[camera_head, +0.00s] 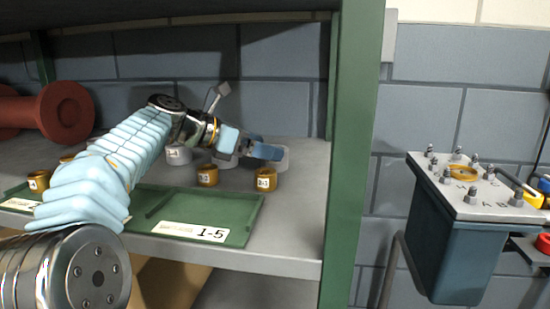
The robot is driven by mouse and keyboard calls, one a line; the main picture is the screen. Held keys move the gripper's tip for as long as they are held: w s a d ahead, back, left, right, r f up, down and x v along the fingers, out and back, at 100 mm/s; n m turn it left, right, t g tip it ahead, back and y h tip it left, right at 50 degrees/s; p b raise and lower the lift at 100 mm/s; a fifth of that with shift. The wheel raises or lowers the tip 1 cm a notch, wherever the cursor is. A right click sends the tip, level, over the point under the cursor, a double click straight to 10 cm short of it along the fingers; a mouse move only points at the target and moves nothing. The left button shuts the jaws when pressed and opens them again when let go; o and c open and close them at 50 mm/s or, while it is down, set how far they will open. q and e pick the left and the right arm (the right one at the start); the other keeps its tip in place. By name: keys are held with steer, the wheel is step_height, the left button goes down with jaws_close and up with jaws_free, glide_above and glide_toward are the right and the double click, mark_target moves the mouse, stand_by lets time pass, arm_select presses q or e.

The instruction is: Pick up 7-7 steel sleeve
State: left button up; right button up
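Several grey steel sleeves stand at the back of the shelf: one with a label (178,156) left of my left gripper, one (226,161) just below its wrist, and one (281,160) at its fingertips, partly hidden by them. I cannot read 7-7 on any of them. My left gripper (260,147) reaches in from the left, with its blue fingers over or beside the rightmost grey sleeve. I cannot tell whether it touches that sleeve or whether the fingers are apart. My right gripper is not in view.
Small bronze sleeves stand near the gripper (207,176), below it (265,180) and at far left (38,182). A green tray (250,220) labelled 1-5 lies in front. A green post (352,150) bounds the shelf. A casing (455,240) with studs stands right.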

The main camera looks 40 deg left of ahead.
arm_select(q)
steer(key=shift+x, duration=0.75)
steer(key=c, duration=1.6)
